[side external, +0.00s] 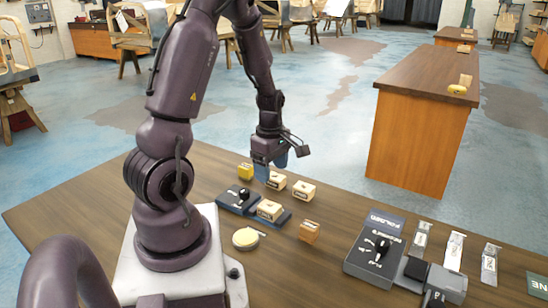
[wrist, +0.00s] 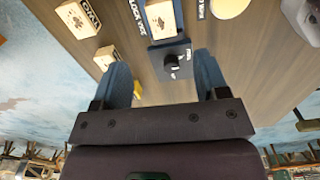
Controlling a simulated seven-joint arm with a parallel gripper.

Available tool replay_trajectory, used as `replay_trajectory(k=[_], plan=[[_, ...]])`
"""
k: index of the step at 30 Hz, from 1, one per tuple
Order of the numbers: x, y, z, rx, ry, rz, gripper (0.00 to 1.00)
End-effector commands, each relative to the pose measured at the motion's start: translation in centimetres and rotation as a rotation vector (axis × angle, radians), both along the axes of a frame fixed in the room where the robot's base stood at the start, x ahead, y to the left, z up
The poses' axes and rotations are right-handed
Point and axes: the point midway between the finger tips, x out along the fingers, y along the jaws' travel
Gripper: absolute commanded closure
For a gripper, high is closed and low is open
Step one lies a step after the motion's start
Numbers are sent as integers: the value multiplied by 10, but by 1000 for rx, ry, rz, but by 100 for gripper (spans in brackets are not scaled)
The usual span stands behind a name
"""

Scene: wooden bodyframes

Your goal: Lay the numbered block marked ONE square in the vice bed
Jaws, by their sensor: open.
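My gripper (side external: 271,166) is open above the far side of the table, with nothing seen held between its blue fingers; they also show in the wrist view (wrist: 162,72). The block vice (side external: 240,206) is a dark blue-grey fixture with a black knob; it also shows in the wrist view (wrist: 172,74). A pale wooden block (side external: 269,210) sits on the vice, also in the wrist view (wrist: 160,18). Two more pale blocks, one nearer my gripper (side external: 276,180) and one to its right (side external: 303,191), lie on the table. I cannot read which block is marked ONE.
A yellow block (side external: 245,172) stands left of my gripper. The table's left part is clear.

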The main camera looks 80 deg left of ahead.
Motion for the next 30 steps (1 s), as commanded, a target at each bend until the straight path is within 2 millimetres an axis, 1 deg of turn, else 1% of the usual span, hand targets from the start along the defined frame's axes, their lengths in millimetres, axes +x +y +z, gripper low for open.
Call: replay_trajectory(k=[2, 5, 6, 8, 9, 11, 12, 15, 18, 21, 25, 30], plan=[[14, -13, 21, 16, -37, -131, 33], [32, -45, 58, 48, -96, -414, 33], [38, -61, 74, 68, -123, -554, 33], [44, -87, 100, 105, -159, -775, 33], [45, -104, 115, 134, -181, -923, 33], [43, -129, 137, 181, -208, -1141, 33], [39, -146, 150, 220, -224, -1286, 33], [25, -181, 177, 321, -251, -1623, 33], [7, -206, 195, 421, -258, -1898, 33], [-7, -221, 206, 505, -255, -2090, 33], [-17, -229, 211, 565, -246, -2220, 33], [-19, -231, 212, 577, -241, -2249, 33]])
